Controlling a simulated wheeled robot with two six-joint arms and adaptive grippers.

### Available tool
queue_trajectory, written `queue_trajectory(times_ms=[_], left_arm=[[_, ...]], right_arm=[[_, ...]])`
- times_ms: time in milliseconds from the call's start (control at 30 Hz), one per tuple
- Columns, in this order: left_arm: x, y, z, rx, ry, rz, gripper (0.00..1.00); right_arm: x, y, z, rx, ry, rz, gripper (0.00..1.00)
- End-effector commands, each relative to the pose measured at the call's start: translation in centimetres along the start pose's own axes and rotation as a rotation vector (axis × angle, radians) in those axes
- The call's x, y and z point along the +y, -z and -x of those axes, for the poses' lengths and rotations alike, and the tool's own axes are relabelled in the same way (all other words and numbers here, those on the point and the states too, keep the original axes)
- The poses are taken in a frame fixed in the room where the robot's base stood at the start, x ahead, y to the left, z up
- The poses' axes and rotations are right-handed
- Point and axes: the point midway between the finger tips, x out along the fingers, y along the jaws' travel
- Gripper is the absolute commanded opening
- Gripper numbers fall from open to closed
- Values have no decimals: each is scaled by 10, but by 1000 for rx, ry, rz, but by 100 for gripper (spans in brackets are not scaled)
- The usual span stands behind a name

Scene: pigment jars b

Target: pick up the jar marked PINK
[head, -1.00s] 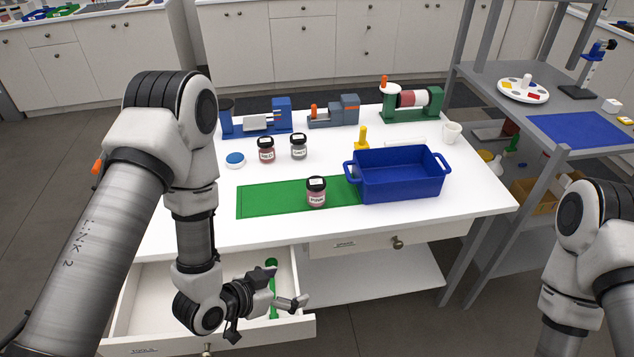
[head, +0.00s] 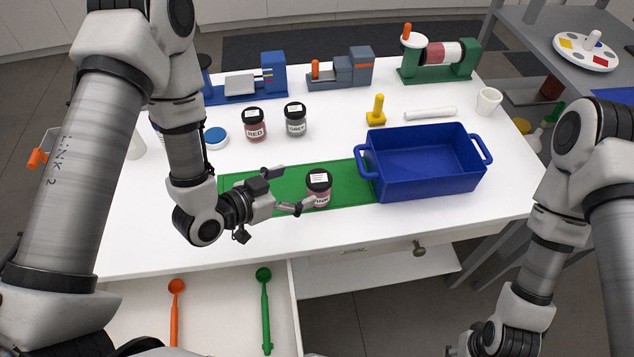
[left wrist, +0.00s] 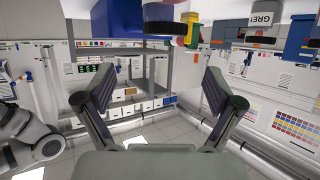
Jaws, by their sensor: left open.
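The PINK jar (head: 319,188) stands upright on the green mat (head: 345,186), with a black lid and a pinkish body. My left gripper (head: 289,190) is open just left of the jar. Its lower finger reaches in front of the jar's lower part and hides some of the label; I cannot tell whether it touches. The left wrist view shows the two fingers (left wrist: 160,98) spread wide with nothing held between them. A dark-topped, reddish object at that view's top edge is cut off, and I cannot tell which jar it is. Only part of my right wrist shows at the bottom.
The RED jar (head: 254,125) and GREY jar (head: 295,120) stand behind the mat. A blue bin (head: 425,165) stands close to the right of the PINK jar. A yellow stamp-like piece (head: 376,110) is behind. The open drawer below holds orange (head: 177,310) and green (head: 265,310) spoons.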

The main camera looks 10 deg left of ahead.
Motion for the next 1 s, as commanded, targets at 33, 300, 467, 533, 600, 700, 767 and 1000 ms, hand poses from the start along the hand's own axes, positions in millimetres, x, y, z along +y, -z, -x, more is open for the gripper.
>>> queue_trajectory(times_ms=[33, 300, 467, 533, 600, 700, 767, 1000], left_arm=[[0, -15, -6, 0, 0, 0, 92], [0, -26, -24, -1, -2, -5, 92], [-1, -25, -44, 0, -2, -3, 92], [-2, -24, -56, -1, -3, -3, 92], [-4, -25, -70, 0, -3, -3, 92], [-4, -26, -85, 0, -2, -2, 92], [-5, -27, -88, -1, 0, -1, 92], [-5, -28, -89, -1, 0, 0, 71]], right_arm=[[0, 0, -16, -1, 0, 0, 40], [0, 0, -26, 0, 0, 0, 40], [0, 0, -19, 0, 0, 0, 40], [0, 0, -14, 0, 0, 0, 40], [0, 0, -10, 0, 0, 0, 40], [0, 0, -9, 0, 0, 0, 40], [0, 0, -10, 0, 0, 0, 40], [0, 0, -10, 0, 0, 0, 40]])
